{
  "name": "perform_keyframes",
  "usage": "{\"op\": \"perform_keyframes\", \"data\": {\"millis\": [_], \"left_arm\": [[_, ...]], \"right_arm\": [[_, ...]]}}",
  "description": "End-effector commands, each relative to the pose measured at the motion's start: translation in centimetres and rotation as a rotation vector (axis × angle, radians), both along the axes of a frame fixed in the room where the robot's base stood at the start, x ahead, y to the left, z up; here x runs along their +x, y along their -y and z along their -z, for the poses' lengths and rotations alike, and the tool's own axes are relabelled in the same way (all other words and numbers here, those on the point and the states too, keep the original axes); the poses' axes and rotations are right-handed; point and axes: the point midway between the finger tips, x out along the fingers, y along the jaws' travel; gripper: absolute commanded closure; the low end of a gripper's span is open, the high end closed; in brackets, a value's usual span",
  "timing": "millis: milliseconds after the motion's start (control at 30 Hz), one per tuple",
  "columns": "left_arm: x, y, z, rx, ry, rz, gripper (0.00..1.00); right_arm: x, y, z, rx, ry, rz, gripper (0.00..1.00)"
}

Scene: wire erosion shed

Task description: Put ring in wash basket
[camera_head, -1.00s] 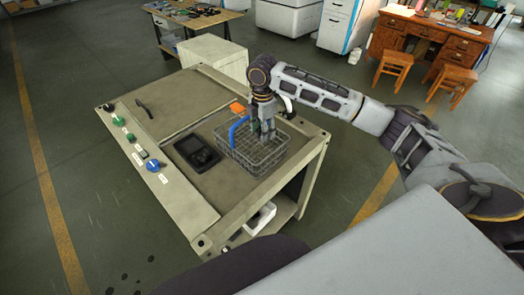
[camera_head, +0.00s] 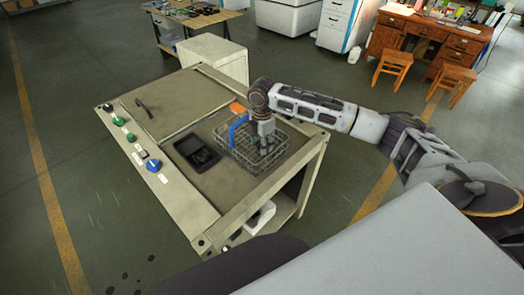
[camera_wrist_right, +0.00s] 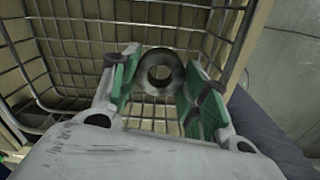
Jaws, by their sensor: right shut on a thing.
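The wire wash basket (camera_head: 240,164) stands on the right part of the bench top, with a blue handle (camera_head: 236,130) at its left side. My right gripper (camera_head: 266,148) points down at the basket opening. In the right wrist view the grey metal ring (camera_wrist_right: 160,91) sits between the green finger pads of the gripper (camera_wrist_right: 163,82), which is shut on it. The basket's wire mesh (camera_wrist_right: 90,47) lies behind the ring. I cannot tell how far the ring is above the basket floor. My left gripper is not in view.
A dark tablet-like device (camera_head: 196,152) lies left of the basket. An orange object (camera_head: 238,107) is behind it. Knobs, including a blue one (camera_head: 153,165), line the front-left panel of the bench (camera_head: 180,100). Bare bench top lies behind the device.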

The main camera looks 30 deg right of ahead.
Motion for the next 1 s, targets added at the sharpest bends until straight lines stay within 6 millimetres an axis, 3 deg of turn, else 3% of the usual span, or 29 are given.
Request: {"op": "perform_keyframes", "data": {"millis": [367,867,900,1000], "left_arm": [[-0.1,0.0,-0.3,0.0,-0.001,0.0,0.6],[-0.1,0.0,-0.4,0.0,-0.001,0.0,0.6],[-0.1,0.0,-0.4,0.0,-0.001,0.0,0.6],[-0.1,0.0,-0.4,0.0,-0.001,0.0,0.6]], "right_arm": [[0.0,0.0,4.1,0.0,0.0,0.0,0.86],[0.0,0.0,4.6,0.0,0.0,0.0,0.86],[0.0,0.0,4.6,0.0,0.0,0.0,0.5],[0.0,0.0,4.6,0.0,0.0,0.0,0.46]]}}
